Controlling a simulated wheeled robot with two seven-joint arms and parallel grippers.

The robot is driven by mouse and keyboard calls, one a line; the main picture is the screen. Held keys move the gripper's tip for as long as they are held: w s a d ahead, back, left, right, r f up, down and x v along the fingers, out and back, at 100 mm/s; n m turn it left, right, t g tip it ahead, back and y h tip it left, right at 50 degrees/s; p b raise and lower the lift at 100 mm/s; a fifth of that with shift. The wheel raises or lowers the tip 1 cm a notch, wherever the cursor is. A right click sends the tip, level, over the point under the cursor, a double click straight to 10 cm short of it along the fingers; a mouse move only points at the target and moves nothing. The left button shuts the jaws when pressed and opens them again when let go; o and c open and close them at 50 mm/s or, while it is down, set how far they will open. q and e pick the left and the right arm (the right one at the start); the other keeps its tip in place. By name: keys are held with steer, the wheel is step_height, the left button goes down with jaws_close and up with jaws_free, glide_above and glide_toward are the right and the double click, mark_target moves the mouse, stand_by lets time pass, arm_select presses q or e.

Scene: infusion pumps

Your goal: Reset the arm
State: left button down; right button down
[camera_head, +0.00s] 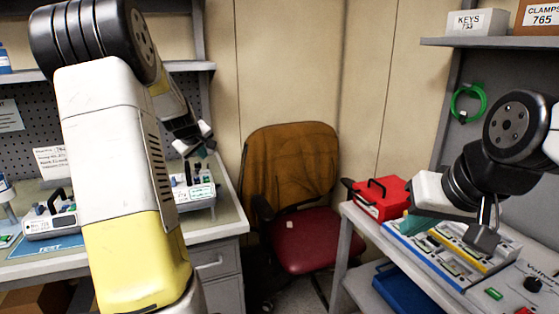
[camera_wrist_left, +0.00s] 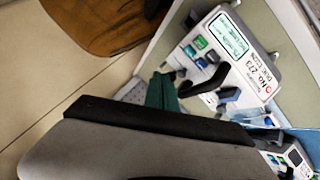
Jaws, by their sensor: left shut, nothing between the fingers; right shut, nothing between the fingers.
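My left arm rises large across the left of the head view. Its gripper (camera_head: 203,150) is small and partly hidden behind my arm, over the left workbench near a white infusion pump (camera_head: 195,193). In the left wrist view the teal fingertips (camera_wrist_left: 161,92) are shut and empty, beside a white pump (camera_wrist_left: 225,52) with a green screen, buttons and a black handle. My right gripper (camera_head: 415,226) has teal fingertips and is shut and empty above the right table. It is over or beside a white panel (camera_head: 455,250) with blue and yellow strips; contact cannot be told.
Another pump (camera_head: 50,218) stands on a blue mat (camera_head: 50,245) at left. A chair (camera_head: 292,190) stands between the benches. A red box (camera_head: 382,197) is on the right table, with a blue bin (camera_head: 405,292) below. A shelf (camera_head: 490,42) hangs above right.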

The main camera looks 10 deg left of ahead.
arm_select(q)
steer(key=s+d+r+m+h, duration=0.1)
steer(key=s+d+r+m, duration=0.25)
steer(key=s+d, duration=0.45)
steer(key=s+d+r+m+h, duration=0.1)
steer(key=s+d+r+m, duration=0.25)
steer(key=s+d, duration=0.45)
steer(key=s+d+f+m+g+h, duration=0.1)
steer(key=s+d+m, duration=0.1)
steer(key=s+d, duration=0.3)
steer(key=s+d+f+m+g+h, duration=0.1)
steer(key=s+d+m, duration=0.2)
steer(key=s, duration=1)
steer(key=d, duration=0.3)
steer(key=shift+s+d+f+g, duration=0.15)
steer(key=shift+s+f+g, duration=0.15)
steer(key=shift+f+g, duration=0.1)
steer(key=shift+r, duration=0.1)
